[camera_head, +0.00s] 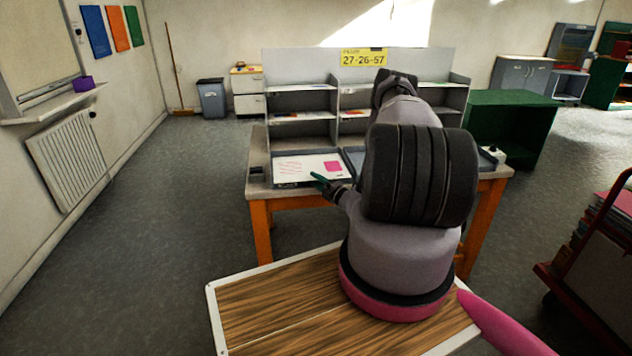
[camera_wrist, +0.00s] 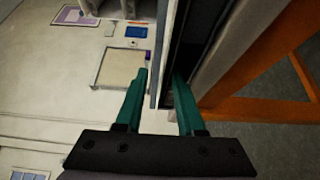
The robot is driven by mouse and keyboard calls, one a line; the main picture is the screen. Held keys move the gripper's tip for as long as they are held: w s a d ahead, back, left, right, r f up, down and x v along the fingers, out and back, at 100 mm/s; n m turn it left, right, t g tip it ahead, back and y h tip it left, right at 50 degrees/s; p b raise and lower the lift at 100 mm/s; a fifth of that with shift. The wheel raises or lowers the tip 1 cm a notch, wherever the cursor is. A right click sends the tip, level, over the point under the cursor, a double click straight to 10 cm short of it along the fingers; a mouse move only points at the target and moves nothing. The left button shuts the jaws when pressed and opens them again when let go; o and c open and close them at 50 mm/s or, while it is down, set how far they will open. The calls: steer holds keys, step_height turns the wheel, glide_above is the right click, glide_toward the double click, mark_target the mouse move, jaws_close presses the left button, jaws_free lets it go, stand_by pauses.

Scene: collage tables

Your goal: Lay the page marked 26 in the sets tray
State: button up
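A white page (camera_head: 305,167) with pink lines and a pink square lies at the left of the table. A dark tray rim (camera_head: 290,186) shows along its front edge. I cannot read 26 on it. My gripper (camera_head: 326,181) is at the page's front right corner, partly hidden by my arm. In the wrist view, the two teal fingers of my gripper (camera_wrist: 160,92) stand apart, with a thin pale edge (camera_wrist: 161,70) between them. I cannot tell whether this edge is the page or a tray wall. No label shows which tray is the sets tray.
The table (camera_head: 260,180) has orange legs and a grey shelf unit (camera_head: 300,72) at its back. A yellow sign (camera_head: 363,58) reads 27-26-57. Another tray (camera_head: 354,157) is partly behind my arm. A red cart (camera_head: 580,300) stands at the right. The floor at left is clear.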

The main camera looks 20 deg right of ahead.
steer(key=shift+s, duration=0.1)
steer(key=v, duration=1)
steer(key=shift+s, duration=0.25)
